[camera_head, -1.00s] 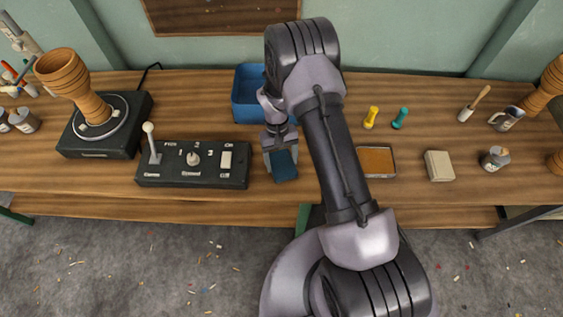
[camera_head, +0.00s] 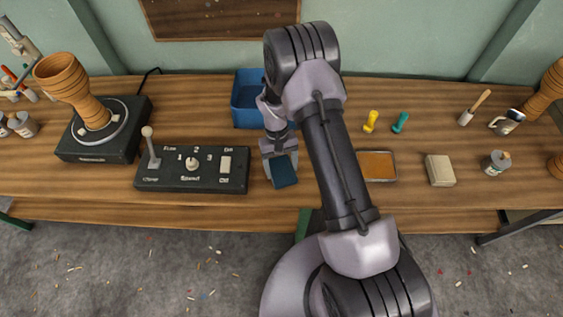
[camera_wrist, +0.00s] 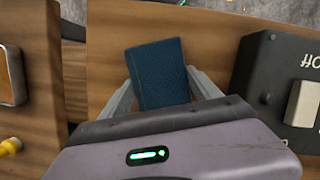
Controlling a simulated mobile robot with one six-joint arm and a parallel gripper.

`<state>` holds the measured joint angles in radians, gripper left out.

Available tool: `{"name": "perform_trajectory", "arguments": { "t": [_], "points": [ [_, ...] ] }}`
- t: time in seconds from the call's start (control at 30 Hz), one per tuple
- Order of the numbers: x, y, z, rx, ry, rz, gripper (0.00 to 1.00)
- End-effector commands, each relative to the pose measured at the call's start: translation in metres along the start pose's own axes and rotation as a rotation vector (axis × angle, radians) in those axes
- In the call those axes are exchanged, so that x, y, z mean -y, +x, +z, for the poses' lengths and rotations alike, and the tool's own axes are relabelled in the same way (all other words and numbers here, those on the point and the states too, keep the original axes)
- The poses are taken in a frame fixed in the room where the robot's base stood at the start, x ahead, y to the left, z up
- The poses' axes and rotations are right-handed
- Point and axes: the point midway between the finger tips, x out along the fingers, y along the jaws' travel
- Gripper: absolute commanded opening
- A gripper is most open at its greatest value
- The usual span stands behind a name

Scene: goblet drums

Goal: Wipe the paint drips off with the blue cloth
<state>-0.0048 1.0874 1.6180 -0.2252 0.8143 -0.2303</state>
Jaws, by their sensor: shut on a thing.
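The blue cloth (camera_head: 284,171) is a dark blue folded pad between the fingers of my gripper (camera_head: 281,160), just right of the control box. My gripper is shut on it. In the wrist view the cloth (camera_wrist: 158,72) sits between the two pale fingers of my gripper (camera_wrist: 165,92), with wood behind it. I cannot tell whether the cloth touches the table. I cannot make out any paint drips. My arm hides part of the table in the middle.
A black control box (camera_head: 192,170) with a lever stands left of my gripper. A goblet drum (camera_head: 75,85) rests on a turntable (camera_head: 104,130) at the left. A blue bin (camera_head: 247,98) is behind my gripper. An orange-filled tray (camera_head: 377,165) and a pale block (camera_head: 440,170) lie right.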

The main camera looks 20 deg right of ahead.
Motion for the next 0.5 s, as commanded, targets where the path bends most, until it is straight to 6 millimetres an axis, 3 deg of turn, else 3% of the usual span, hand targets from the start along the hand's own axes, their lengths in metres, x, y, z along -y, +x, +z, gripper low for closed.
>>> {"name": "perform_trajectory", "arguments": {
  "t": [0.2, 0.5],
  "points": [
    [0.001, 0.002, 0.007, 0.017, 0.002, -0.002, 0.19],
    [0.0, -0.041, 0.015, 0.01, 0.002, -0.001, 0.19]
  ]
}}
